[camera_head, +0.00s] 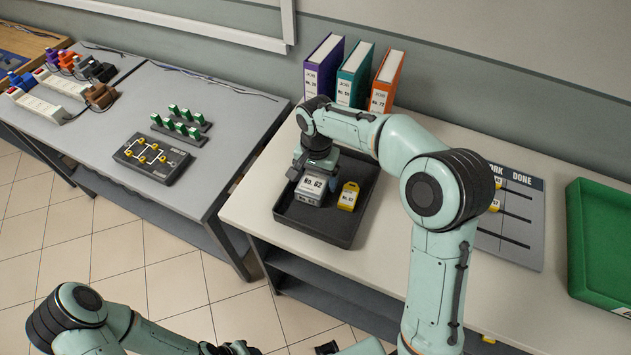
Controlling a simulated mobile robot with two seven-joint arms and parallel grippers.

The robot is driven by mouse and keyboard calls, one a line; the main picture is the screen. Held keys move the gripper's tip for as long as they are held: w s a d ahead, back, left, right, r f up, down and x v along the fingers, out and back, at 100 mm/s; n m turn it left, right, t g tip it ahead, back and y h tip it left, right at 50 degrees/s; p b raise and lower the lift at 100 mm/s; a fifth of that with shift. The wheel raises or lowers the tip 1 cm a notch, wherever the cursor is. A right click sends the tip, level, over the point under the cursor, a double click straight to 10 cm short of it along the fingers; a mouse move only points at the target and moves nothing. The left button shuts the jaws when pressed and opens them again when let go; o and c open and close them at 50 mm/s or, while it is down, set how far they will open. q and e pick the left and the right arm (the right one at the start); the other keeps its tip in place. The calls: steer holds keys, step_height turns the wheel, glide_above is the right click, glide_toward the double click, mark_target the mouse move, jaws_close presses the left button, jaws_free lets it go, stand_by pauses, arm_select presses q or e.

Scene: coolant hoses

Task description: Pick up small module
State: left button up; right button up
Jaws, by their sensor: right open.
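A grey module (311,189) with a white label reading No. 62 sits in the left part of a black tray (336,232) on the right-hand table. A smaller yellow block (348,196) with a white label stands in the same tray, just right of the grey module. My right gripper (314,172) is open and points down at the top of the grey module, partly hiding it. I cannot tell whether its fingers touch the module. My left gripper (235,348) is low at the bottom edge, away from the tray, and its fingers are unclear.
Purple (324,67), teal (354,74) and orange (386,80) binders stand behind the tray. A grey board (515,215) marked DONE and a green bin (598,240) are on the right. The left table holds a black panel (152,158) and green parts (181,124).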

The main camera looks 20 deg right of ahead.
steer(key=c, duration=0.8)
steer(key=shift+r, duration=0.1)
steer(key=shift+c, duration=1.4)
steer(key=shift+r, duration=0.1)
